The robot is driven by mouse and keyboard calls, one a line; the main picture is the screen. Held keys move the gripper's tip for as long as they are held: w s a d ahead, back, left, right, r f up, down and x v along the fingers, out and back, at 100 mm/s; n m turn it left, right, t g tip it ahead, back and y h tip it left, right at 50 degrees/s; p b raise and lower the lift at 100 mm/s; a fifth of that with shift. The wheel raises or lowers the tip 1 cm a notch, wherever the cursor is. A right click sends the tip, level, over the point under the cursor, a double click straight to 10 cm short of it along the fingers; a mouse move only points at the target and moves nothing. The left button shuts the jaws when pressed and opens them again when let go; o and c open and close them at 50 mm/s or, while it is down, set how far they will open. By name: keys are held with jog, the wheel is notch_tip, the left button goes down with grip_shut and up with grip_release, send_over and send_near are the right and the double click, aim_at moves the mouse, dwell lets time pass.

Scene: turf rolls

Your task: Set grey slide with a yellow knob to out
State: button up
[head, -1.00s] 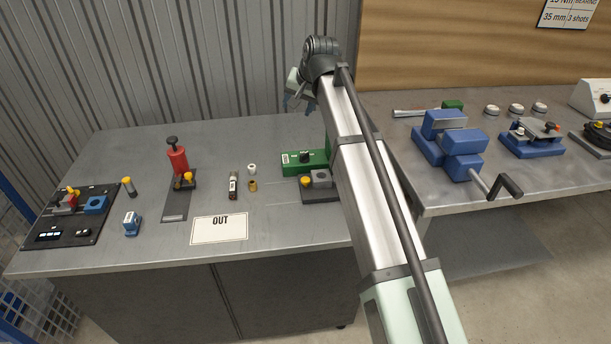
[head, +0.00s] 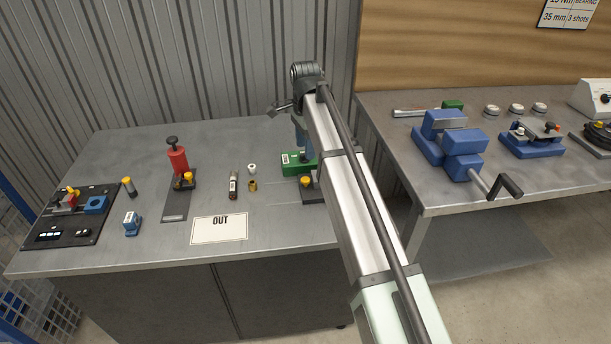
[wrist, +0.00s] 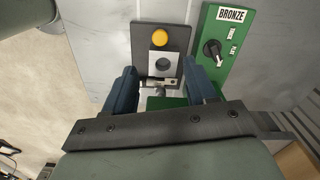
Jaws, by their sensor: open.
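The slide unit is a dark base plate (wrist: 178,38) with a yellow knob (wrist: 160,38) and a grey block (wrist: 150,67) with a round hole. In the head view its yellow knob (head: 306,181) shows at the right part of the left bench, partly hidden by my arm. My gripper (wrist: 162,88) is open and empty. In the wrist view its two blue fingers stand left and right of the near end of the unit, below the grey block. Whether they touch anything cannot be told. An OUT card (head: 220,236) lies left of the unit.
A green BRONZE box (wrist: 218,50) with a black rotary knob is close beside the unit. A red plunger device (head: 177,161) with a yellow knob, small cylinders (head: 252,186) and a black panel (head: 85,220) are further left. A blue vise (head: 445,135) stands on the right bench.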

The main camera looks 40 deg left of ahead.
aim_at(305, 179)
notch_tip(305, 179, down, 12)
jog(key=shift+r, duration=0.15)
dwell(0.3)
grip_shut()
dwell(0.5)
